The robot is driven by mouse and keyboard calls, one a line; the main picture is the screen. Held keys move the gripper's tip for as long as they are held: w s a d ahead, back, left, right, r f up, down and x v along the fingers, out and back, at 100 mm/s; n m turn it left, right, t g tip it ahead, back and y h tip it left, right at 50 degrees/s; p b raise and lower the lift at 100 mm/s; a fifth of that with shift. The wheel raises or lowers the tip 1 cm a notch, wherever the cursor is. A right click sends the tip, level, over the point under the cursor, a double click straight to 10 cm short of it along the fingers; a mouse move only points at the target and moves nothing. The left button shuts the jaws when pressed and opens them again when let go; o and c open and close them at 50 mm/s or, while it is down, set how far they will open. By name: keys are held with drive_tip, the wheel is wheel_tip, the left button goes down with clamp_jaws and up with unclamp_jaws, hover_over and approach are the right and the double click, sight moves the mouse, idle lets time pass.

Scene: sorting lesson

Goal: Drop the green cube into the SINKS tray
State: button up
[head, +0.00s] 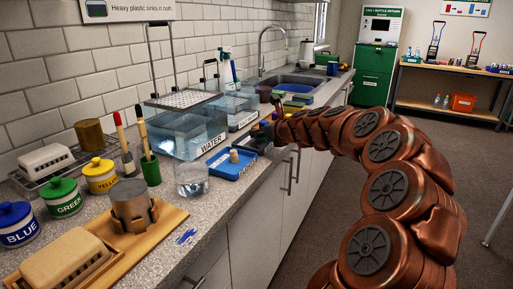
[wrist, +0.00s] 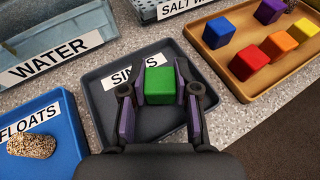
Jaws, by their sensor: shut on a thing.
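The green cube (wrist: 160,86) sits between the two purple-padded fingers of my gripper (wrist: 161,78) in the wrist view. My gripper is shut on it. The cube appears over the dark grey SINKS tray (wrist: 103,124), and hides part of the tray's label. The height of the cube above the tray floor is hard to tell. I see nothing lying in the visible part of the tray. In the head view my coppery arm reaches along the counter, and the gripper and cube are small and partly hidden there.
Left of the SINKS tray is the blue FLOATS tray (wrist: 73,126) with a speckled brown object (wrist: 32,145). At right a wooden tray (wrist: 245,84) holds several coloured cubes. The WATER tank (head: 187,136) and a clear beaker (head: 192,180) stand near on the counter.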

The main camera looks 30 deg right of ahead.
drive_tip(key=o, duration=1.1)
drive_tip(key=shift+s, duration=0.1)
drive_tip(key=v, duration=1.2)
